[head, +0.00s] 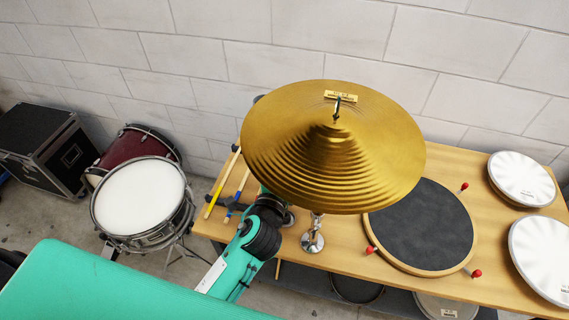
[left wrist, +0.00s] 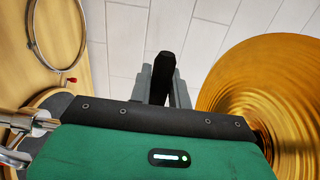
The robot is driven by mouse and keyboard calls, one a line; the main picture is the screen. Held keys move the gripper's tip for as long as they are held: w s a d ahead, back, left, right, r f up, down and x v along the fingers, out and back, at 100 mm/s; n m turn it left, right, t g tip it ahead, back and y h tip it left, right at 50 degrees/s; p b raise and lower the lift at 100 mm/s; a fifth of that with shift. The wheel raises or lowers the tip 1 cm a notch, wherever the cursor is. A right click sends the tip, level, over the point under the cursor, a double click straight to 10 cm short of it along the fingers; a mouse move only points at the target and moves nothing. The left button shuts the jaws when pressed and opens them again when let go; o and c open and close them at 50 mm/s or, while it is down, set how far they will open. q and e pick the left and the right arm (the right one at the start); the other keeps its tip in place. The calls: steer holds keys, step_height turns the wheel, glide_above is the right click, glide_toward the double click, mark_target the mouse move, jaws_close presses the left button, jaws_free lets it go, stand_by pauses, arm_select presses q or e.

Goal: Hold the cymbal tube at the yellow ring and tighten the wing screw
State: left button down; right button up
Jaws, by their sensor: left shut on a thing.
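The gold cymbal (head: 335,150) is up on its stand, with its top fitting (head: 337,105) showing above the dome. Below it, the chrome stand foot (head: 313,238) is on the bench. My left gripper (left wrist: 163,78) reaches in under the cymbal and is shut; its fingers show past the dark palm edge in the left wrist view. Chrome tube parts (left wrist: 14,120) run in from the left there and pass behind my gripper, toward the cymbal (left wrist: 270,85) at the right. The cymbal hides the yellow ring and grip in the head view. The wing screw is not clearly seen.
The wooden bench (head: 455,165) carries a dark round pad (head: 420,228) with red-tipped rods, and white drum heads (head: 522,178) at the right. Sticks (head: 222,182) lie at its left end. A red drum (head: 135,150) and black case (head: 45,150) stand on the floor at left.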

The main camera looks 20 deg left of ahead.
arm_select(q)
steer(key=shift+r+p, duration=1.05)
steer(key=shift+r, duration=0.7)
